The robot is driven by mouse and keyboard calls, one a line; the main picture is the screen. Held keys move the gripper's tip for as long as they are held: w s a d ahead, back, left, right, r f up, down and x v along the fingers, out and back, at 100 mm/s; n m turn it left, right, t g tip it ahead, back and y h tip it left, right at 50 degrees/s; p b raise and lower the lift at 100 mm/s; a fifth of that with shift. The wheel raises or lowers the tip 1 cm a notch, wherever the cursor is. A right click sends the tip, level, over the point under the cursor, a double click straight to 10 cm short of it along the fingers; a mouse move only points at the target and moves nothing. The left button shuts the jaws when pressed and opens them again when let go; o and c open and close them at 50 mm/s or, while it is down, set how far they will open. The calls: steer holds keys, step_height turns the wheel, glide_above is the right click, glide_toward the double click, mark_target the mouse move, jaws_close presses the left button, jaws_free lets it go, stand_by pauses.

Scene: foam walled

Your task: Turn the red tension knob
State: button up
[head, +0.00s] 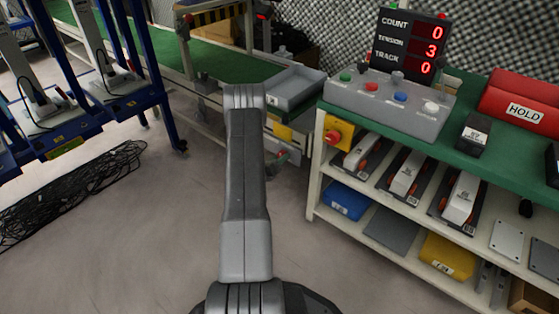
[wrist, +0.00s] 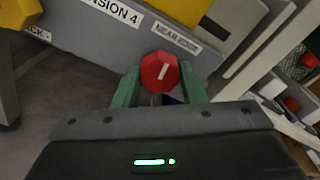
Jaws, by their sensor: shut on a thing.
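The red knob (wrist: 160,72) is in the upper middle of the wrist view, an angular red face with a white pointer line slanting to the upper right. My gripper (wrist: 159,80) has its two green fingers on either side of the knob, closed on it. The knob sits at a grey panel with a label (wrist: 116,12) that reads "NSION 4", its start cut off. In the head view my arm hides most of this spot. The display (head: 408,46) there reads count 0, tension 3, track 0.
A "NEAR EDGE" label (wrist: 178,38) is beside the knob. In the head view a grey button box (head: 388,105) and red HOLD box (head: 520,103) stand on the green-topped bench at right. Blue racks and black cables (head: 75,195) are at left. The floor between is clear.

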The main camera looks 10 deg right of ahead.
stand_by(0.3)
steer(key=o, duration=1)
steer(key=p+v, duration=0.4)
steer(key=v, duration=0.9)
steer(key=shift+s+a, duration=0.25)
steer(key=shift+a, duration=0.1)
steer(key=b+x, duration=0.4)
steer(key=x, duration=1)
steer(key=shift+s+a, duration=0.1)
steer(key=shift+a, duration=0.05)
